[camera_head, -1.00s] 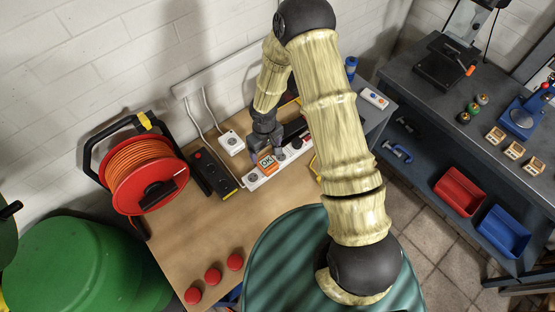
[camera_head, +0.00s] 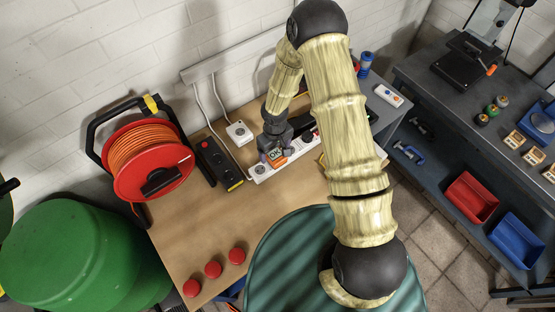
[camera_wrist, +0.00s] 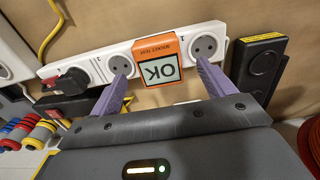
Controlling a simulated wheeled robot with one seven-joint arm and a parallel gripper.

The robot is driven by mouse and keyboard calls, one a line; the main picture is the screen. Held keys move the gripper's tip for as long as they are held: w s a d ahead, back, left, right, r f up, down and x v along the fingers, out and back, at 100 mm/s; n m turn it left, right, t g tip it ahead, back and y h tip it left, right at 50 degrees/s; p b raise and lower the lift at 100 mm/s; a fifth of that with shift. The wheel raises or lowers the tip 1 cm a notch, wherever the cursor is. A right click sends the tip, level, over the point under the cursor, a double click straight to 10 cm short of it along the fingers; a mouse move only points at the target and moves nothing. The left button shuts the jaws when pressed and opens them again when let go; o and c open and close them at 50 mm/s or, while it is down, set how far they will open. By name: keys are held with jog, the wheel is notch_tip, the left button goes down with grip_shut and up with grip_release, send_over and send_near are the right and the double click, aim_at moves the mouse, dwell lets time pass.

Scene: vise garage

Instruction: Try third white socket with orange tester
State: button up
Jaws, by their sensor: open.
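The orange tester (camera_head: 279,161) sits on the white socket strip (camera_head: 258,180), its display reading OK. In the wrist view the tester (camera_wrist: 150,46) stands between two round sockets, a left one (camera_wrist: 120,65) and a right one (camera_wrist: 205,46). It covers the place beneath it. A dark plug (camera_wrist: 72,80) fills a place near the strip's left end there. My gripper (camera_wrist: 164,84) is open, with a purple finger on each side of the tester. I cannot tell whether the fingers touch it. In the head view my gripper (camera_head: 275,156) is over the strip.
A black socket block (camera_head: 218,163), a white single socket (camera_head: 239,133) and an orange cable reel (camera_head: 150,160) stand left of the strip. The bench middle (camera_head: 215,215) is clear.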

aim_at(275, 154)
jog(key=shift+f+b, duration=1.1)
jog(key=shift+f, duration=0.6)
jog(key=c, duration=1.6)
jog(key=shift+r+p, duration=1.85)
jog(key=shift+r, duration=1.25)
jog(key=shift+f, duration=0.1)
